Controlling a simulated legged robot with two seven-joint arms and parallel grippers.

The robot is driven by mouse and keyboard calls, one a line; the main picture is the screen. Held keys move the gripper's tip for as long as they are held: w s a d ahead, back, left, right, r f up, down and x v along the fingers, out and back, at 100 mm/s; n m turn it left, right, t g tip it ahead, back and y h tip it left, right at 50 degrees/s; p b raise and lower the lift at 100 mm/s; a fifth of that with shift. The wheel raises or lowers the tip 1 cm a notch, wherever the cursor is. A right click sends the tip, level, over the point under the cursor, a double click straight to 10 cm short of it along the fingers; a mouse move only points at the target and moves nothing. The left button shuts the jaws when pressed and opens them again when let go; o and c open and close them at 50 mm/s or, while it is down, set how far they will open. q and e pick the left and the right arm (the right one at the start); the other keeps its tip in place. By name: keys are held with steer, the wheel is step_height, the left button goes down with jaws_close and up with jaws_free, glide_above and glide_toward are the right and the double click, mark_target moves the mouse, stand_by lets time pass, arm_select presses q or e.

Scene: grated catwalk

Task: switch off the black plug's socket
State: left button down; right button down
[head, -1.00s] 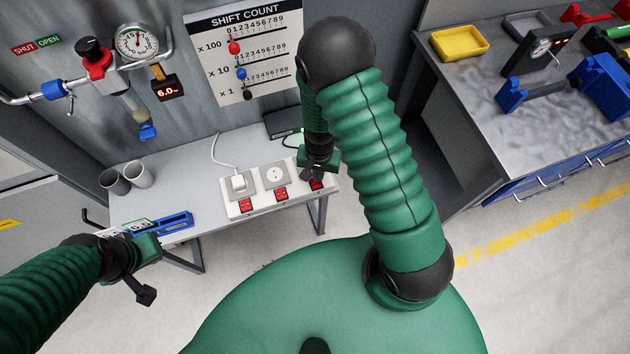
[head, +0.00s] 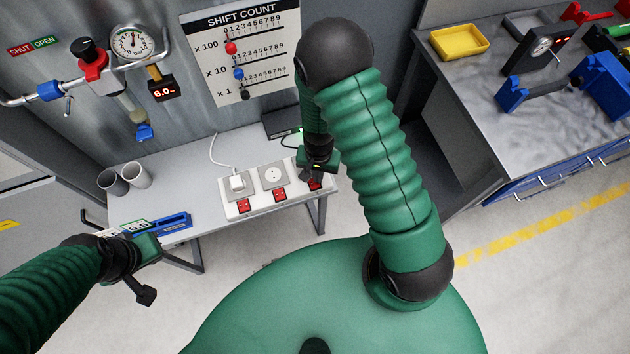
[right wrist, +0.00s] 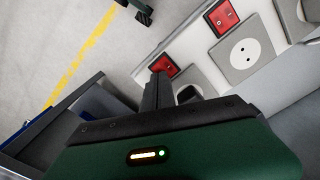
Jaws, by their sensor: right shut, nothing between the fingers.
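A white socket strip (head: 258,203) lies on the table with three sockets and red switches. The black plug (right wrist: 187,93) sits in the right-hand socket; my right gripper hides it in the head view. Its red switch (right wrist: 164,66) also shows partly in the head view (head: 315,185). My right gripper (right wrist: 157,82) is shut and empty. Its fingertips are right at that switch's edge; I cannot tell whether they touch or which way the rocker lies. The middle socket (right wrist: 243,52) is empty. A white plug (head: 238,184) fills the left socket. My left gripper (head: 146,292) is far left; its jaw state is unclear.
Two cups (head: 137,175) and a blue holder (head: 172,224) stand on the table's left. A black box (head: 283,123) with a green light is behind the strip. Gauge pipework (head: 131,43) is on the wall. A workbench (head: 500,130) stands at right.

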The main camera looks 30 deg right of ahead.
steer(key=shift+a+f, duration=0.15)
steer(key=shift+f, duration=0.05)
steer(key=shift+a+f, duration=0.1)
steer(key=shift+a, duration=0.05)
steer(key=shift+b, duration=0.3)
steer(key=shift+f, duration=0.25)
steer(key=shift+r, duration=0.15)
step_height(320, 180, up, 7)
steer(key=p, duration=0.6)
